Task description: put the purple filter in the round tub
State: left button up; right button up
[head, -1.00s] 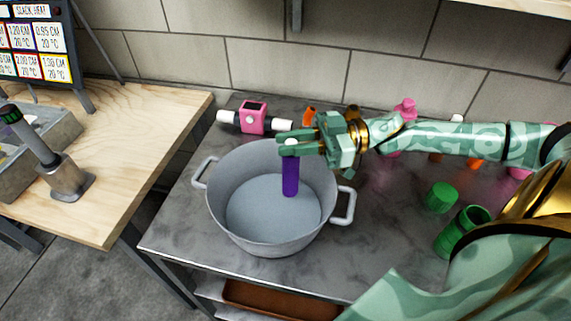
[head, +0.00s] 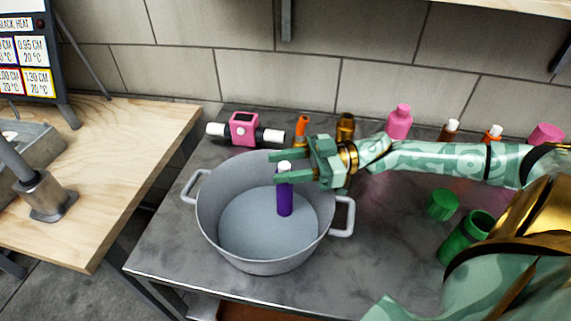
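The purple filter (head: 285,201), a slim upright cylinder with a white top, is inside the round grey tub (head: 217,237). Its lower end appears to be at the tub floor, though I cannot tell for certain whether it touches. My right gripper (head: 285,167) is over the tub at the filter's upper part. Its two green fingers are spread apart, one behind the filter and one crossing in front just below the white top. My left gripper is not in view.
A pink device with white ends (head: 244,129) lies behind the tub. Pink, orange and brown bottles stand along the wall, including a pink bottle (head: 398,122). A green cap (head: 442,205) and green jar (head: 466,238) are at right. A wooden table (head: 120,150) stands at left.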

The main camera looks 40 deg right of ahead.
jog(key=shift+r, duration=0.2)
pick_arm(q)
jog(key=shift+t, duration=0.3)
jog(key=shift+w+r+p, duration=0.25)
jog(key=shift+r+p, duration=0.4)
jog(key=shift+p, duration=0.05)
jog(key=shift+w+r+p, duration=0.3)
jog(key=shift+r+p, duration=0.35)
jog(key=shift+p, duration=0.1)
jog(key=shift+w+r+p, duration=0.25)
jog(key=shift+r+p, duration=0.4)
jog(key=shift+p, duration=0.05)
pick_arm(e)
jog(key=v, duration=1.2)
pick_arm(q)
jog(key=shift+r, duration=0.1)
